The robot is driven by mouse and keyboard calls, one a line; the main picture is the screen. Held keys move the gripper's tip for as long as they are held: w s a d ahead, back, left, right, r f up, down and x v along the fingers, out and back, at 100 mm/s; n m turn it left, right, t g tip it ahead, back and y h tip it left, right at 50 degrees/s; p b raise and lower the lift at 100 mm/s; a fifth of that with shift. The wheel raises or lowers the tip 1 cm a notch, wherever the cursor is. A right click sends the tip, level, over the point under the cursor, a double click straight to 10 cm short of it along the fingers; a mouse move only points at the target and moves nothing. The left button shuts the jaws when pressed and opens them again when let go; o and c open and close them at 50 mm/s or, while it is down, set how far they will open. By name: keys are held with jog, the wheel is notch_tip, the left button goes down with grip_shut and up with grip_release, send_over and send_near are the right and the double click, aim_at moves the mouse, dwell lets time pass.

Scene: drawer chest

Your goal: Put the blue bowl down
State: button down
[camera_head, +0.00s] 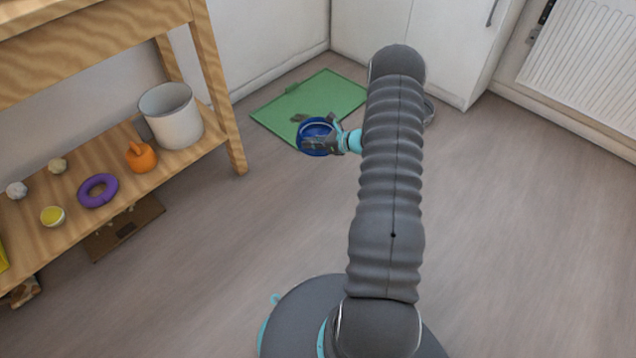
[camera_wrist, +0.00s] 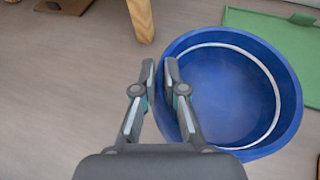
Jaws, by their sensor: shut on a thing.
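The blue bowl (camera_head: 310,126) shows in the head view in front of the green mat (camera_head: 333,94), near the mat's front left edge. In the wrist view the blue bowl (camera_wrist: 288,84) is open side up, with a pale ring inside it. My gripper (camera_head: 333,143) is at the bowl's near side in the head view. In the wrist view my gripper (camera_wrist: 161,70) is shut on the bowl's left wall. I cannot tell whether the bowl touches the floor. The green mat (camera_wrist: 267,26) lies beyond the bowl in the wrist view.
A wooden shelf unit (camera_head: 226,150) stands at the left, bearing a white bucket (camera_head: 173,118), an orange thing (camera_head: 141,158) and a purple ring (camera_head: 98,191). A white cabinet (camera_head: 430,45) stands behind. The floor at right is clear.

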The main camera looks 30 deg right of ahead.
jog(key=shift+n+g+y, duration=0.3)
jog(key=shift+y, duration=0.1)
jog(key=d+f, duration=0.2)
jog(key=d, duration=0.1)
jog(key=s+d+f, duration=0.1)
jog(key=d+f, duration=0.3)
jog(key=d, duration=0.1)
jog(key=shift+s+d, duration=0.3)
jog(key=shift+d, duration=0.05)
jog(key=shift+s+d+f, duration=0.1)
jog(key=shift+f, duration=0.05)
jog(key=s+a+f, duration=0.1)
jog(key=a+f, duration=0.1)
jog(key=a, duration=0.1)
jog(key=s+a+f, duration=0.1)
jog(key=a+f, duration=0.1)
jog(key=a, duration=0.2)
jog(key=a+f, duration=0.2)
jog(key=a, duration=0.2)
jog(key=shift+s+f+b, duration=0.4)
notch_tip(320, 180, down, 4)
jog(key=shift+f+b, duration=0.1)
jog(key=shift+b, duration=0.3)
jog(key=c, duration=1.2)
grip_release()
jog(key=shift+c, duration=0.2)
